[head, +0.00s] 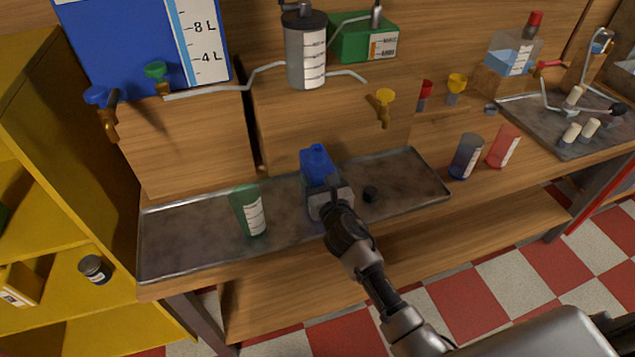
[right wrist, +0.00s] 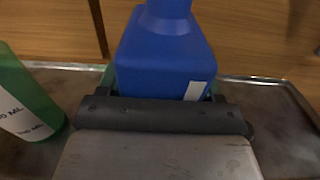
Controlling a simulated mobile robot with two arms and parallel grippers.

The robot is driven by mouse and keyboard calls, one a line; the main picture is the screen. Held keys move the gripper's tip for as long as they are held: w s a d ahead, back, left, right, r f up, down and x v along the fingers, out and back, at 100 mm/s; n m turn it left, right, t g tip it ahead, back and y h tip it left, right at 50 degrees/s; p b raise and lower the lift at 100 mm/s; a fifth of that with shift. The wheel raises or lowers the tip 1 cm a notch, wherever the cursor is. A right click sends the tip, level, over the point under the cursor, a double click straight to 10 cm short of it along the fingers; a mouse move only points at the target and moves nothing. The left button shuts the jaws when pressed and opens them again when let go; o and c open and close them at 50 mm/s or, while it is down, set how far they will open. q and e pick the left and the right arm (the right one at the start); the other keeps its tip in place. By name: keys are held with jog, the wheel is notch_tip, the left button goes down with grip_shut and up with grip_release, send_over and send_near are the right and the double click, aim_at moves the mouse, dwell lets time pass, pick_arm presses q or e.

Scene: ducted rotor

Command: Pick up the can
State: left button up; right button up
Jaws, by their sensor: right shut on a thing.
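The blue can (head: 316,165) is upright over the metal tray (head: 185,240), near its middle; I cannot tell if its base touches the tray. It also fills the middle of the right wrist view (right wrist: 165,55), with a small white label low on its right side. My right gripper (head: 322,186) reaches it from the front and is shut on it, with a finger at each side. The gripper hides the can's lower front. My left gripper is not in view.
A brass tap (head: 384,108) sticks out behind. Dark blue (head: 466,157) and red (head: 503,147) beakers stand on the bench to the right.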

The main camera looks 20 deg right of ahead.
jog(key=shift+r, duration=0.15)
jog(key=shift+c, duration=0.9)
